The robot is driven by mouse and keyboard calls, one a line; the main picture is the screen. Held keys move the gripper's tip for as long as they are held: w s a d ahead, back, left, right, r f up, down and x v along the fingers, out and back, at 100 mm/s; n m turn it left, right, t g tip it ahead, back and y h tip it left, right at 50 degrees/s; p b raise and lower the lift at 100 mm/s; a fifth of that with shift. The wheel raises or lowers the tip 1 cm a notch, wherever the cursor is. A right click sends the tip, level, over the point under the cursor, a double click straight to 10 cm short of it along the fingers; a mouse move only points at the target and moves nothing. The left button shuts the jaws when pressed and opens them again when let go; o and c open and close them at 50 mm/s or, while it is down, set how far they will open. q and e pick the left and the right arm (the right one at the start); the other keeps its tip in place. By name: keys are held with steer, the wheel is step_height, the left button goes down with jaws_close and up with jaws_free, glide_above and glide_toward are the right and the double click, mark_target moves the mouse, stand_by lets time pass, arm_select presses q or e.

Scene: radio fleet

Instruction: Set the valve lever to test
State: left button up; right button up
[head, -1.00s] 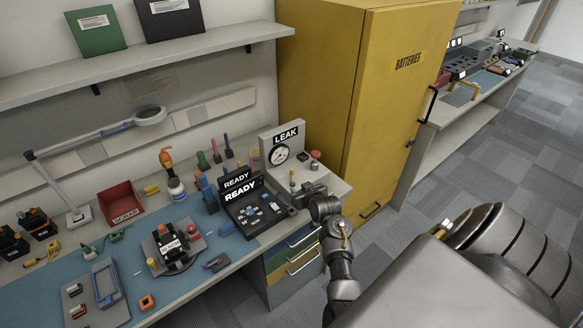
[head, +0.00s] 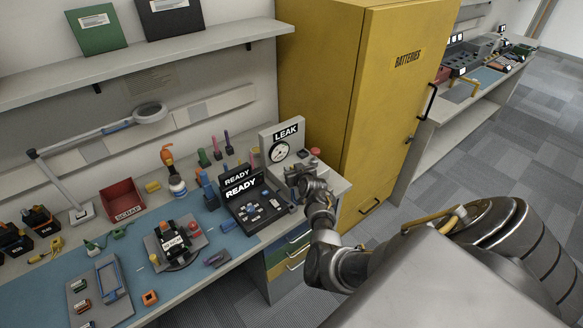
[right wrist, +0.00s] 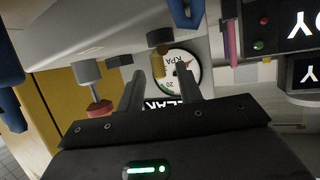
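The leak station, with a white LEAK panel (head: 268,147) and a round dial gauge (head: 279,151), stands at the right end of the bench. My right gripper (head: 292,174) is just in front of it and hides part of its base. In the right wrist view my right gripper (right wrist: 161,82) is open, its two dark fingers apart. A brass post (right wrist: 159,65) with a grey cap shows just beyond the gap, before the gauge (right wrist: 184,72). I cannot tell whether it is the valve lever, nor read any lever setting. My left gripper is not in view.
A red knob (right wrist: 100,109) is beside the fingers in the wrist view. A black READY console (head: 256,207) stands left of my right gripper. The yellow batteries cabinet (head: 375,110) rises close behind on the right. A red scrap bin (head: 122,199) is farther left.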

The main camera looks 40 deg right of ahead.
steer(key=shift+x, duration=1.1)
